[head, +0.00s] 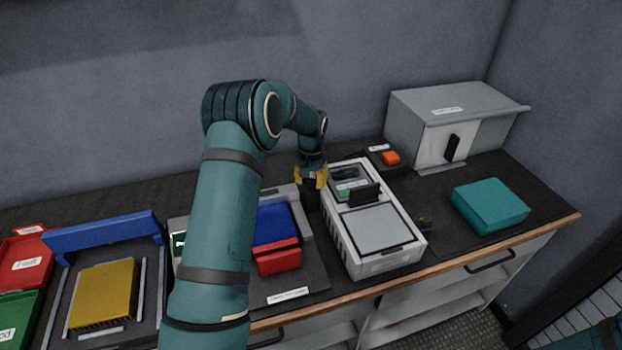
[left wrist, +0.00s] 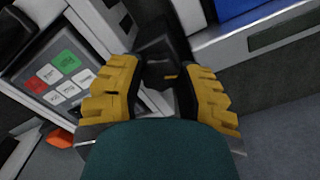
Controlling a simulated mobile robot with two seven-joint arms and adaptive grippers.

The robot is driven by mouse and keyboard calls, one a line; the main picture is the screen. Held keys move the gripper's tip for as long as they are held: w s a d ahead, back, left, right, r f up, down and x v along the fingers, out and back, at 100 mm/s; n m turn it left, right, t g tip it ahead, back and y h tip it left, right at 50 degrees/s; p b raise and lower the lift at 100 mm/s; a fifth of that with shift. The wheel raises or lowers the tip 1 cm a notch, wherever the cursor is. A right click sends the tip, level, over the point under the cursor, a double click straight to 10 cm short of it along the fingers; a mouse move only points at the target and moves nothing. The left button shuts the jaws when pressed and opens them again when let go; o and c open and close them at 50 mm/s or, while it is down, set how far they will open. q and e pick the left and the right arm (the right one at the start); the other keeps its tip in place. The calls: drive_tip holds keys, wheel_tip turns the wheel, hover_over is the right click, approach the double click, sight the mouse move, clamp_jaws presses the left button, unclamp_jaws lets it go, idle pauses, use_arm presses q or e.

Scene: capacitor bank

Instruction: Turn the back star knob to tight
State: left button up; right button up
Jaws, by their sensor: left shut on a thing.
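My left gripper (head: 311,179) points down between the grey fixture and the white device, its yellow fingers shut on a black knob. In the left wrist view the gripper (left wrist: 162,92) has one finger on each side of the black knob (left wrist: 157,60). The fingers hide much of the knob, so its star shape and its tightness cannot be told. In the head view a dark part (head: 310,198) shows just below the fingertips. My right gripper is not in view.
The white device (head: 381,262) stands close right of the gripper. The grey fixture (head: 318,270) with a blue block (head: 275,224) and red block (head: 279,258) is close left. A grey cabinet (head: 409,127), orange button (head: 390,158) and teal box (head: 490,205) are farther right.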

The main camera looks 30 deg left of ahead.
sight(312, 182)
use_arm(q)
drive_tip(key=m+p, duration=0.1)
drive_tip(key=m, duration=0.5)
drive_tip(key=shift+m, duration=0.3)
drive_tip(key=m+p, duration=0.1)
drive_tip(key=m, duration=0.5)
drive_tip(key=shift+d+m, duration=0.1)
drive_tip(key=shift+m, duration=0.2)
drive_tip(key=o, duration=1.2)
drive_tip(key=shift+w, duration=0.1)
wheel_tip(312, 182, up, 12)
drive_tip(key=shift+r, duration=0.1)
